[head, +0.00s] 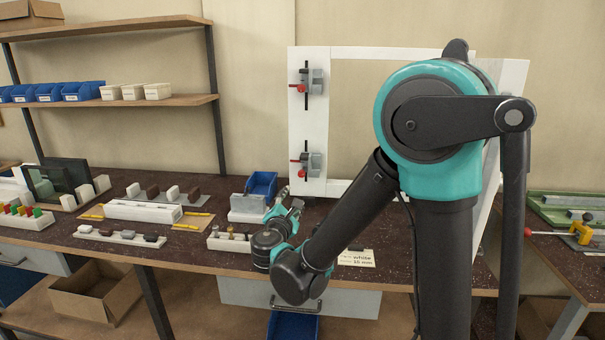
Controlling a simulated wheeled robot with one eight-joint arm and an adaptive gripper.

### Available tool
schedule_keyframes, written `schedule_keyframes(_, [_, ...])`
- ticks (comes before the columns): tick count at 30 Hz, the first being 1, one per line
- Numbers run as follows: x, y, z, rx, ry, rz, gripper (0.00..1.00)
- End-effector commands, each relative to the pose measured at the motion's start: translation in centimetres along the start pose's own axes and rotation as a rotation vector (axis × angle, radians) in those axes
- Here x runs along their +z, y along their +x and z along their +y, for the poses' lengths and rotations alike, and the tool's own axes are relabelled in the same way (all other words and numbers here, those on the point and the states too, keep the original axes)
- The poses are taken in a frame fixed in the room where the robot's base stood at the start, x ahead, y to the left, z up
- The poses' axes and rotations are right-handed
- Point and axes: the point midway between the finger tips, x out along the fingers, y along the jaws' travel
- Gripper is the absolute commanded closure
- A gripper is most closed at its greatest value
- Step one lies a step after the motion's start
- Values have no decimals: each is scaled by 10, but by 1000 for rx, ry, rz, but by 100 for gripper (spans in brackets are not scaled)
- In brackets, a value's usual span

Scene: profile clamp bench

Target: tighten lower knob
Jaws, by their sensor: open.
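A white frame (340,56) stands upright on the bench. Two clamps sit on its left post, one above the other. The upper clamp (315,82) has a red knob (298,88). The lower clamp (314,165) has a red lower knob (296,160) on its left side. My gripper (290,206) is open and low over the bench, below and a little left of the lower clamp, apart from the knob. My own arm covers part of the bench and the right side of the frame. Whether the lower clamp is tight cannot be told.
A blue bin (262,184) stands behind my gripper. A small tray of parts (230,242) lies left of it, and a printed card (356,258) lies right. White profile pieces (143,211) lie further left. Shelves (120,103) stand at the back left.

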Motion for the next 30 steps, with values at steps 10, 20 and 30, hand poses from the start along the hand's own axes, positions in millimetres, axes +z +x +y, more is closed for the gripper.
schedule_keyframes(10, [-2,35,5,14,-17,-6,56])
schedule_keyframes(20, [-2,101,6,14,-16,-5,56])
schedule_keyframes(30, [-2,157,8,15,-15,-3,56])
